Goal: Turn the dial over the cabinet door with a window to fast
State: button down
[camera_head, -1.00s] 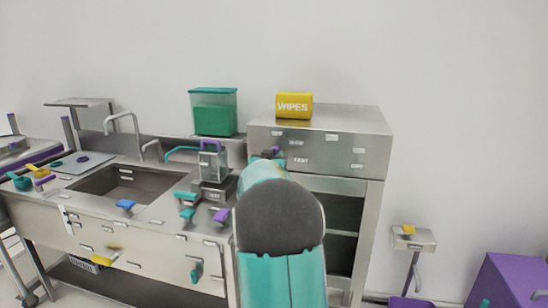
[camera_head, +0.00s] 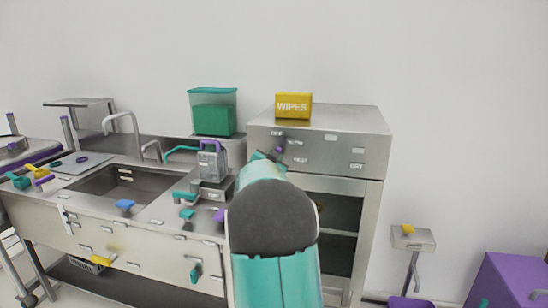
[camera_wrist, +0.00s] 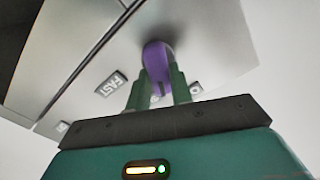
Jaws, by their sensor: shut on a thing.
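The purple dial (camera_wrist: 156,61) is between the two green fingers of my gripper (camera_wrist: 158,92) in the wrist view. The fingers are shut on it. A FAST label (camera_wrist: 111,83) is on the metal panel, left of the dial in that view. In the head view, the dial (camera_head: 280,150) is a small purple spot on the front of the steel cabinet (camera_head: 345,145), with my gripper (camera_head: 268,155) at it. My arm hides much of the cabinet front below. The dial's exact pointing direction is hard to tell.
A yellow WIPES box (camera_head: 293,105) sits on the cabinet top. A purple-handled device (camera_head: 212,160) stands near my arm's left side. A sink (camera_head: 123,182) is farther left. The wall above is clear.

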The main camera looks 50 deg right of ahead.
jog(key=shift+s+d+f+m, duration=0.1)
jog(key=shift+f+m, duration=0.1)
jog(key=shift+m, duration=2.25)
jog(key=shift+s+a+f+m, duration=0.1)
jog(key=shift+f+m, duration=0.1)
jog(key=shift+m, duration=2.2)
jog(key=shift+s+d+f+m, duration=0.1)
jog(key=shift+f+m, duration=0.1)
jog(key=shift+m, duration=2.25)
jog(key=shift+w, duration=0.1)
jog(key=c, duration=1.2)
grip_release()
jog(key=shift+c, duration=0.2)
jog(key=v, duration=1.3)
jog(key=shift+s+a, duration=0.2)
jog(key=shift+a, duration=0.15)
